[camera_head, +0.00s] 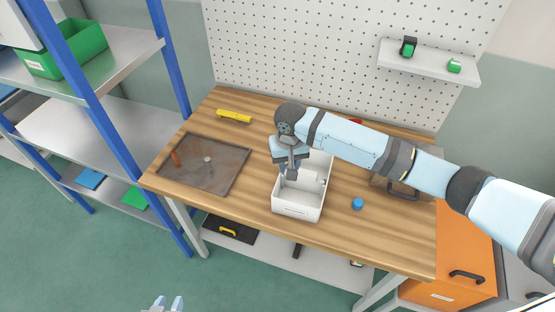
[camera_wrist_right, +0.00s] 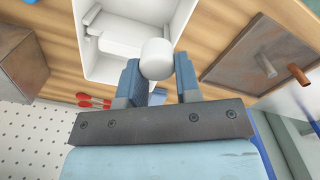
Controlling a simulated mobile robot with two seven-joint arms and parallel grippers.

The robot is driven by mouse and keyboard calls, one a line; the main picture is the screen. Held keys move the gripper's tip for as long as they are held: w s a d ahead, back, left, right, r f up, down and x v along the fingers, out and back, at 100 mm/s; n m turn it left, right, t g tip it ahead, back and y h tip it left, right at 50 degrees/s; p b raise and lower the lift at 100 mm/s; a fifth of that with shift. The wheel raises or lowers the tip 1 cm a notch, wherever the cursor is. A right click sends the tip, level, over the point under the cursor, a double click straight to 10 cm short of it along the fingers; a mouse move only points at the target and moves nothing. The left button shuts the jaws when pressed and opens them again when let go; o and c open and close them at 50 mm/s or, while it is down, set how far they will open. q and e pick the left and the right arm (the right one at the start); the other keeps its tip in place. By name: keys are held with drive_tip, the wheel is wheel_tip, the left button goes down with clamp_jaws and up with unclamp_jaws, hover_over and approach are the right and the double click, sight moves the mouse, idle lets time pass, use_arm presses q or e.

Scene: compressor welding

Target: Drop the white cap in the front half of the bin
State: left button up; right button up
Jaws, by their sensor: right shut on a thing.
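The white cap (camera_wrist_right: 156,56) is between the fingers of my right gripper (camera_wrist_right: 158,76) in the right wrist view. The right gripper is shut on it. In the head view the right gripper (camera_head: 291,174) points down over the white bin (camera_head: 297,211), and the cap cannot be made out there. The bin stands on the wooden table and is open at the top; it also shows in the right wrist view (camera_wrist_right: 95,66). My arm hides part of its back. My left gripper (camera_head: 166,304) shows at the bottom edge, fingertips apart, away from the table.
A dark tray (camera_head: 228,178) lies left of the bin, with a copper-coloured cylinder (camera_head: 175,158) on it. A blue cap (camera_head: 357,203) lies right of the bin. A yellow object (camera_head: 234,116) lies at the back. A box (camera_head: 379,183) stands partly behind my right arm.

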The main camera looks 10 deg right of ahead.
use_arm(q)
drive_tip(key=shift+a+r, duration=0.1)
drive_tip(key=shift+a, duration=0.1)
use_arm(e)
drive_tip(key=shift+w, duration=0.1)
use_arm(q)
drive_tip(key=shift+d+r, duration=0.15)
use_arm(e)
drive_tip(key=shift+f, duration=0.1)
use_arm(q)
drive_tip(key=shift+a+b, duration=0.2)
drive_tip(key=shift+b, duration=0.1)
use_arm(e)
wheel_tip(320, 180, down, 6)
drive_tip(key=shift+f, duration=0.2)
use_arm(q)
drive_tip(key=shift+s, duration=0.15)
use_arm(e)
drive_tip(key=o, duration=1)
drive_tip(key=shift+c, duration=0.2)
use_arm(q)
drive_tip(key=shift+d, duration=0.15)
